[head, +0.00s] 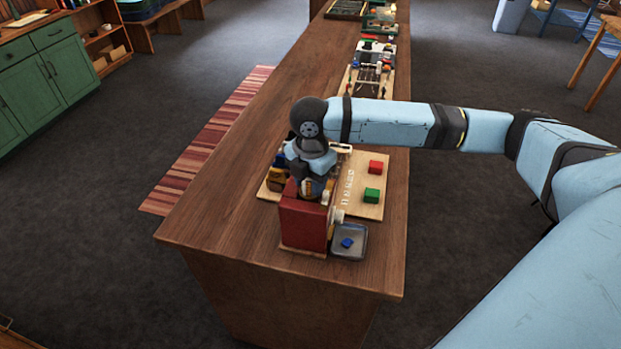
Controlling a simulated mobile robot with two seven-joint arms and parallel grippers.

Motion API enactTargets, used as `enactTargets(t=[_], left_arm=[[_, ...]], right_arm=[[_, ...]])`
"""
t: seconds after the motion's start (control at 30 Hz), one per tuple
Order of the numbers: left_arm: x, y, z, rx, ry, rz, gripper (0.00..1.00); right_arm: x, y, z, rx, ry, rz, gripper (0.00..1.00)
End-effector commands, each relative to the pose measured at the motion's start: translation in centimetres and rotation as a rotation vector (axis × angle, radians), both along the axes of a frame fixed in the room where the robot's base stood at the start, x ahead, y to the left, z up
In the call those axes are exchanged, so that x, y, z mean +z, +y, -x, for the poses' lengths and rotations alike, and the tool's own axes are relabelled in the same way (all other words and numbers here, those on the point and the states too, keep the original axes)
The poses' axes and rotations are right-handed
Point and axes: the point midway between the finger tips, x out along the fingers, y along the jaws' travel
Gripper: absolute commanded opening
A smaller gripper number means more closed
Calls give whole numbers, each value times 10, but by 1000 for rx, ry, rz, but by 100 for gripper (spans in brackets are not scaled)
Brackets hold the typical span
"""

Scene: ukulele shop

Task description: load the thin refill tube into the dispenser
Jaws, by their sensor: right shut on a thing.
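The dispenser looks to be the upright red box (303,224) near the front end of the long wooden counter. A small grey tray (350,241) with a blue block (347,243) in it sits at its right foot. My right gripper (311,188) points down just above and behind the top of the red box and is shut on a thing. That thing, likely the thin refill tube, is mostly hidden by the gripper and wrist. I cannot tell whether it touches the box. My left gripper is not in view.
A light wooden board (362,206) lies behind the box, with a red block (375,167), a green block (372,195) and white markings. More boards and trays (367,82) line the counter farther back. The counter's left side (235,190) is clear.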

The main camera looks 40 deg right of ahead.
Motion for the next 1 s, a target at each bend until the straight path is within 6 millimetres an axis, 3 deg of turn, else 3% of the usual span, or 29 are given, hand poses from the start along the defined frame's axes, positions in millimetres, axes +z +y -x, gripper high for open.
enactTargets(t=[0.3, 0.33, 0.37, 0.87, 1.0], left_arm=[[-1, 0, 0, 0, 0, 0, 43], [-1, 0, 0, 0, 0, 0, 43], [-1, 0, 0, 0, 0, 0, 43], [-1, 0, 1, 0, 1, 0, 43], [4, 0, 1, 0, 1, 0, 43]], right_arm=[[-7, 0, 0, 0, 0, -1, 14], [-7, 0, 0, 0, 0, -1, 42], [-6, 0, 0, 0, 0, -1, 48], [-6, 0, 0, 0, 1, 0, 48], [3, 0, 0, 0, 0, 0, 48]])
